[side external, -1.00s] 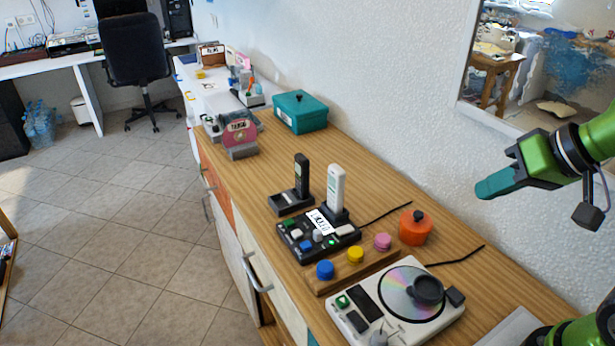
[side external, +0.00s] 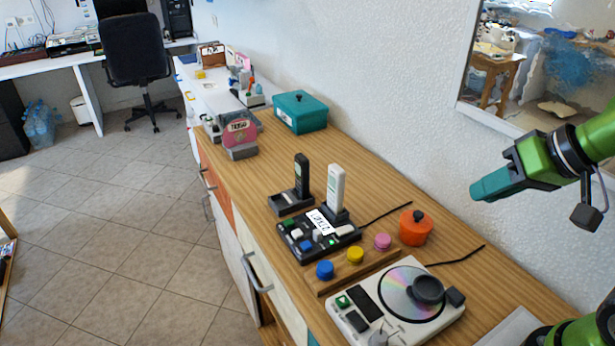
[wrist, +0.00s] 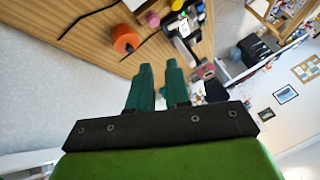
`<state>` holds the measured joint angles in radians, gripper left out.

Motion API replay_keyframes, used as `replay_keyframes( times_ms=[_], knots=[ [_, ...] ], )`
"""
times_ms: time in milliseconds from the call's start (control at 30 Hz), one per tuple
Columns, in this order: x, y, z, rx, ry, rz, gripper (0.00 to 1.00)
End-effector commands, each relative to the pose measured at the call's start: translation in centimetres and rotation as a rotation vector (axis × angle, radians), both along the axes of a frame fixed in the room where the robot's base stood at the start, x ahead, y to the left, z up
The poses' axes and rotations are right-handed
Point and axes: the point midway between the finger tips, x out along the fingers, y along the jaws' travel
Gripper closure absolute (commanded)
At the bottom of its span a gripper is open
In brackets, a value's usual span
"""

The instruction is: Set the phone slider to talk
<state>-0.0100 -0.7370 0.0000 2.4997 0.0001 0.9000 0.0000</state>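The phone base (side external: 290,245) is a black panel with coloured and pale buttons, a green light and a white label; it lies on the wooden counter. A white handset (side external: 336,188) stands upright at its back. A pale block (side external: 345,231) sits at the panel's right side; I cannot tell whether it is the slider, nor read any talk mark. A black phone (side external: 302,177) stands in a separate dark cradle behind. My gripper (side external: 478,190) has teal fingers and hangs in the air to the right, well away from the phone. In the wrist view, my gripper (wrist: 159,68) shows a narrow empty gap between the fingers.
A wooden strip (side external: 335,280) with blue, yellow and pink knobs lies in front of the phone base. An orange pot (side external: 416,229) and a white disc player (side external: 395,320) stand to the right. A teal box (side external: 300,112) is at the back. Black cables cross the counter.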

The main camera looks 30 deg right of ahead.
Motion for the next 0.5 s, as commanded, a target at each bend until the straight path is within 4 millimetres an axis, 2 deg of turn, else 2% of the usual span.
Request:
replay_keyframes(
  times_ms=[33, 167, 267, 500],
  knots=[
    [0.1, 0.3, -0.7, -0.001, 0.031, 0.011, 0.74],
    [2.2, 1.3, -1.3, -0.017, 0.103, 0.057, 0.55],
    [5.1, 2.6, -1.1, -0.066, 0.162, 0.150, 0.55],
    [12.8, 6.8, -2.0, -0.264, 0.269, 0.542, 0.55]
  ],
)
